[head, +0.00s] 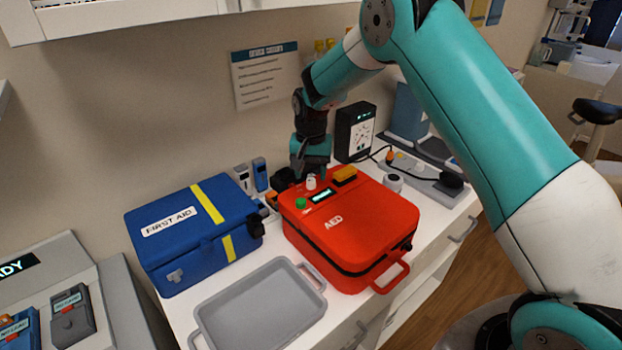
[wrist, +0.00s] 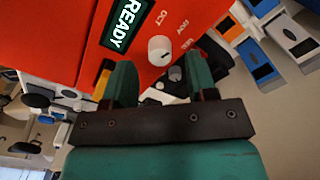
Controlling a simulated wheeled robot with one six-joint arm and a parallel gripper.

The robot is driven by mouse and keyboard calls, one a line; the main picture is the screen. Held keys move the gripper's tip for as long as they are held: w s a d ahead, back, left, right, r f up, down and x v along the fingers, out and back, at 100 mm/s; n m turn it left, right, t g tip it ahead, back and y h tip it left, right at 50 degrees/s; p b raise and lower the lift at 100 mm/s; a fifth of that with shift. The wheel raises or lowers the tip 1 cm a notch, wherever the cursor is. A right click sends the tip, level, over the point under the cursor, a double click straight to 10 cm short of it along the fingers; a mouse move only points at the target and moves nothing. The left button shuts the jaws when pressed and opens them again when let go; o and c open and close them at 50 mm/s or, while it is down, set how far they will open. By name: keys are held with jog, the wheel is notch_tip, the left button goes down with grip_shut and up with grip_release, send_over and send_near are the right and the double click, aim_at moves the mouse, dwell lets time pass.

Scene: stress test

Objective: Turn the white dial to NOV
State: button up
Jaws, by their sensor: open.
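The white dial (head: 311,183) stands on top of the red AED case (head: 350,225), near its back edge. In the wrist view the dial (wrist: 160,48) has the printed labels OCT, NOV and one partly blurred label around it. Its pointer is too small to read, so I cannot tell which month it is set to. My gripper (head: 310,171) is above and just behind the dial. In the wrist view my gripper (wrist: 158,72) is open, with its two green fingers apart and empty. The dial shows beyond the gap between the fingertips, and I cannot see contact.
A green button (head: 301,203), a lit READY display (wrist: 127,23) and a yellow block (head: 345,174) sit near the dial. A blue first aid bag (head: 185,240) stands left, a grey tray (head: 262,310) in front. A black gauge box (head: 355,132) stands behind.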

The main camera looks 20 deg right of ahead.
aim_at(311, 180)
notch_tip(311, 180, up, 10)
jog(key=b, duration=0.2)
jog(key=shift+f, duration=0.1)
jog(key=s+a+r+n+y, duration=0.1)
jog(key=s+a+r+n, duration=0.25)
jog(key=s, duration=0.55)
jog(key=s+a+r+n+y, duration=0.1)
jog(key=s+a+r+n, duration=0.25)
jog(key=s, duration=0.55)
jog(key=s+a+n+y, duration=0.2)
jog(key=s+n, duration=0.3)
jog(key=s, duration=1.3)
jog(key=shift+s, duration=0.3)
jog(key=shift+f, duration=0.1)
